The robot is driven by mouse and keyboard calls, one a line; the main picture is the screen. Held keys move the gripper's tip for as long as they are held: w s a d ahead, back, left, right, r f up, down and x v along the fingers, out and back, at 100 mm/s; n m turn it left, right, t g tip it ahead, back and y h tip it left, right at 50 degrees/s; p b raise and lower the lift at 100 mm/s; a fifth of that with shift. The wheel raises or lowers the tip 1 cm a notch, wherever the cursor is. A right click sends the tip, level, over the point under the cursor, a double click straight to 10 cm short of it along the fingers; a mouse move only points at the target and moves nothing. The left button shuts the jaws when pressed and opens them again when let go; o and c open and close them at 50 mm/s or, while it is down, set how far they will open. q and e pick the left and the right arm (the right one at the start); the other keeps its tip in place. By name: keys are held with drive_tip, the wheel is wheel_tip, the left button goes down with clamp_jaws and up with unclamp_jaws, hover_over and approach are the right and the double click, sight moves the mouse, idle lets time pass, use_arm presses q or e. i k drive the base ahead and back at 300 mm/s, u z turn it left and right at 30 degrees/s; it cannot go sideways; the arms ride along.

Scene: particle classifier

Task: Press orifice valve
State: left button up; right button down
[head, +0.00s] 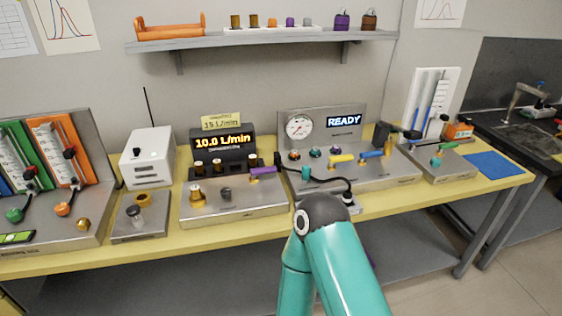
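No part in view carries a readable orifice valve label. A flow unit with a lit "10.0 L/min" display (224,142) stands on the yellow bench. Below the display are several small brass-topped parts, one of them the left brass piece (198,168). A grey metal base (238,209) in front carries a brass knob (197,194), a dark knob (226,194) and a purple lever (262,170). My teal arm rises from the bottom centre, with its dark joint just in front of the bench edge. Neither gripper is visible.
A panel with a round gauge (299,127) and a "READY" display (345,121) stands right of the flow unit. A white box (149,154) and a panel with green and orange columns are left. A shelf (266,39) hangs above. Bare bench lies along the front edge (160,249).

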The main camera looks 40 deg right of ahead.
sight(254, 172)
drive_tip(key=k, duration=1.2)
drive_tip(key=z, duration=0.3)
drive_tip(key=i, duration=0.9)
drive_tip(key=z, duration=0.05)
